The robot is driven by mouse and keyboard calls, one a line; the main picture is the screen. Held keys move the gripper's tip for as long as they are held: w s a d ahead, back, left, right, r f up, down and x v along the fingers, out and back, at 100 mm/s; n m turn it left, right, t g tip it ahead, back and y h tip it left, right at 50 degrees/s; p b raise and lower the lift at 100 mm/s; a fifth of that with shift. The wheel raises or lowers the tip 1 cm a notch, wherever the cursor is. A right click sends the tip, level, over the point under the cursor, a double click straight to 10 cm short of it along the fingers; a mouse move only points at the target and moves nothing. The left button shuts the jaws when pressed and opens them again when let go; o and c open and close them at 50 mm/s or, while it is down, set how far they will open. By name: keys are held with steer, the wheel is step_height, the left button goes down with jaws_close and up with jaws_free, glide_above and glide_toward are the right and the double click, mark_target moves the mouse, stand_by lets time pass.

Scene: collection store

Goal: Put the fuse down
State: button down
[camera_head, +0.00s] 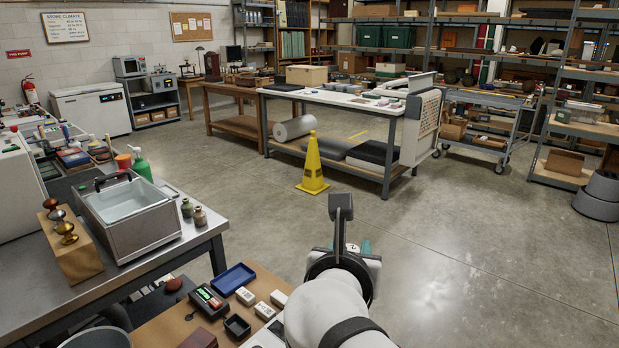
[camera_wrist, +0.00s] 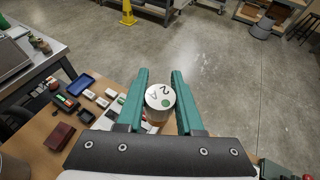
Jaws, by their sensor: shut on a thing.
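The fuse is a short pale cylinder (camera_wrist: 159,97) with "2 A" and a green dot on its round end face. My gripper (camera_wrist: 160,92) has two teal fingers, one on each side of the fuse, and is shut on it. In the head view my gripper (camera_head: 352,247) is mostly hidden behind my own wrist, and only a small bit of the fuse's pale end shows. The brown bench top (camera_wrist: 40,133) lies below and to the left. I cannot tell how high the fuse is above it.
On the bench lie a blue tray (camera_head: 233,279), a black device with a green display (camera_head: 208,298), small white blocks (camera_head: 245,296), a dark open box (camera_head: 237,326) and a dark red case (camera_head: 199,339). A metal basin (camera_head: 128,214) stands on the left table. Open floor lies beyond.

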steer(key=s+a+f+m+g+h, duration=0.1)
steer(key=s+f+m+h, duration=0.15)
steer(key=f, duration=0.75)
steer(key=s+a+f+m+g+h, duration=0.1)
steer(key=a+f+m+g+h, duration=0.15)
steer(key=f, duration=0.65)
steer(key=s+d+f+m+g+h, duration=0.2)
steer(key=s+d+f+m+g, duration=0.1)
steer(key=s+f, duration=0.35)
steer(key=s+d+f+m+g+h, duration=0.2)
steer(key=s+d+f+m+g, duration=0.15)
steer(key=s+f, duration=0.35)
steer(key=shift+m, duration=0.25)
steer(key=f, duration=0.2)
steer(key=s+f, duration=0.1)
steer(key=f, duration=0.1)
steer(key=s+f, duration=0.1)
steer(key=f, duration=0.1)
steer(key=shift+d+f, duration=0.2)
steer(key=shift+f, duration=0.15)
steer(key=c, duration=0.6)
jaws_free()
steer(key=shift+o, duration=0.2)
